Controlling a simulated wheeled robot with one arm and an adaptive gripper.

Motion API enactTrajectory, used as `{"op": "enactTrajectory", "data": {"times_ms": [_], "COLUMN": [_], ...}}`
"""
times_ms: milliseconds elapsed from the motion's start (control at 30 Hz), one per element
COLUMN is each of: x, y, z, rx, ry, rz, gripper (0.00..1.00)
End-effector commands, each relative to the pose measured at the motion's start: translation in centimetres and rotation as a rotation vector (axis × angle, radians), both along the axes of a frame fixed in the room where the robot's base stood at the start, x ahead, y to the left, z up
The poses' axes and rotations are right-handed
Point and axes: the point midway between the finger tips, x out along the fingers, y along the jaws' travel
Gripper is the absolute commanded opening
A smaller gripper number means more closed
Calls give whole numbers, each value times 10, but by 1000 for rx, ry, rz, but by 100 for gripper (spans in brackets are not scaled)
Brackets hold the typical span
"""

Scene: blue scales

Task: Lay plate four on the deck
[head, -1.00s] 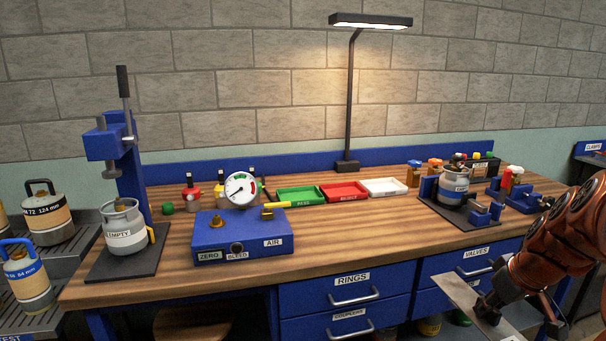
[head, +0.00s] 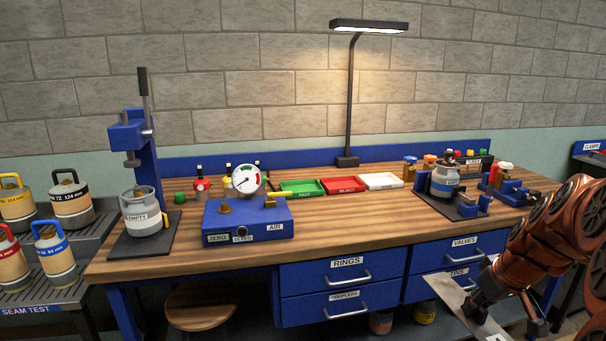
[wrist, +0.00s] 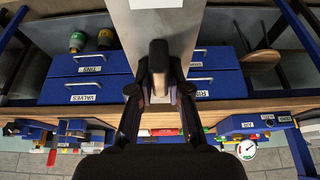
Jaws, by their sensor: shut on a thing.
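A flat grey metal plate (head: 447,292) is at the lower right of the head view, in front of the bench drawers. My gripper (head: 476,303) is shut on it. In the wrist view the plate (wrist: 180,30) runs up from between the fingertips of my gripper (wrist: 159,88) to the top edge. A white label shows on it, cut off by the picture edge, and I cannot read a number. The plate hangs in the air, apart from the bench. I cannot tell any surface marked as the deck.
The wooden bench (head: 350,214) carries a blue gauge box (head: 248,222), a press with a grey canister (head: 141,212), and green, red and white trays. A rack with several canisters (head: 58,254) stands left. A stool (head: 203,306) is under the bench. Blue drawers (head: 338,287) face me.

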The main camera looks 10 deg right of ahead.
Motion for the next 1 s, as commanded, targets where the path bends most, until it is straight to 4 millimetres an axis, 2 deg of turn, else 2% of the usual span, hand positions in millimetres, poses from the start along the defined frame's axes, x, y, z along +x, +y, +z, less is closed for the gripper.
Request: {"op": "enactTrajectory", "data": {"times_ms": [167, 367, 700, 1000], "x": [23, 59, 121, 159], "y": [14, 45, 118, 192], "z": [-3, -12, -30, -47], "rx": [2, 13, 15, 6], "ry": [4, 14, 22, 19], "rz": [5, 11, 14, 19], "gripper": [0, 0, 0, 0]}}
